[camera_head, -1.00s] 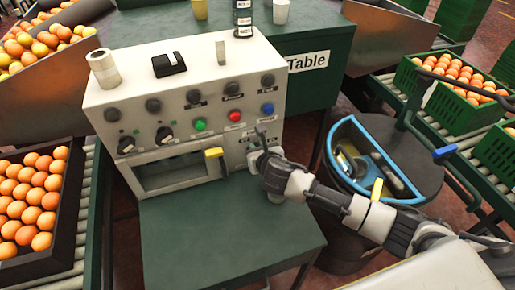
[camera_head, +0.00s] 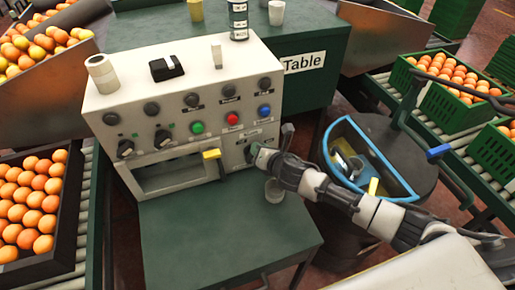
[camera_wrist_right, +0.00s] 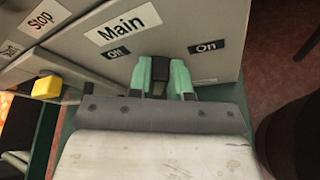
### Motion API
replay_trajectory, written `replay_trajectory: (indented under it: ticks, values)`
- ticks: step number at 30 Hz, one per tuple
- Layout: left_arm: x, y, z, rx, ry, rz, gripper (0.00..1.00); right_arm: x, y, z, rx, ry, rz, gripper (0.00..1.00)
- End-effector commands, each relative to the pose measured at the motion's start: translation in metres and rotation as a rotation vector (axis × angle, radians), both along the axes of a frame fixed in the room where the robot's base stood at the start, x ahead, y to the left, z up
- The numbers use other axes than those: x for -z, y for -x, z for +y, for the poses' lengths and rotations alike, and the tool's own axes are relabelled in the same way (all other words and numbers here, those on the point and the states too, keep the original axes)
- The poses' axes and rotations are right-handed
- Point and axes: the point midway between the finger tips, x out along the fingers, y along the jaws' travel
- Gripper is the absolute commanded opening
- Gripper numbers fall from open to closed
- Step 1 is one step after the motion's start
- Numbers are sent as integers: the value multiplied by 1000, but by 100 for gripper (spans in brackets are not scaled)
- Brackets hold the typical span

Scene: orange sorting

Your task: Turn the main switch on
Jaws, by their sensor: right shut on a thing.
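The white control panel (camera_head: 185,85) stands on a green table, with the main switch at its lower right. In the right wrist view, the "Main" label (camera_wrist_right: 123,24) sits above an "Off" label (camera_wrist_right: 117,53) and an "On" label (camera_wrist_right: 207,47). My right gripper (camera_wrist_right: 161,76) has green fingers shut on the black handle of the main switch (camera_wrist_right: 160,75), between and just below these two labels. In the head view my right gripper (camera_head: 258,155) is against the panel's lower right, and its arm hides part of this corner. My left gripper is not in view.
A yellow-handled lever (camera_head: 211,154) sticks out left of the switch. Green, red and blue buttons (camera_head: 232,118) are above. Crates of oranges (camera_head: 40,200) flank the scene.

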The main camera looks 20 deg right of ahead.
Motion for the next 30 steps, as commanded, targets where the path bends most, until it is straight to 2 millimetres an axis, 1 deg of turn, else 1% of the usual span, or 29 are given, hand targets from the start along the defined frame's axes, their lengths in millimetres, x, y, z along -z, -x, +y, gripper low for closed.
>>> replay_trajectory:
  ticks: [6,15,21,30]
  values:
    - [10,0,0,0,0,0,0,8,0,-6,2,-208,9,0]
    - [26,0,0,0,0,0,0,15,0,-11,2,-462,17,0]
    - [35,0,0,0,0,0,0,17,0,-13,2,-582,21,0]
    - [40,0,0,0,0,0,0,18,0,-14,3,-673,24,0]
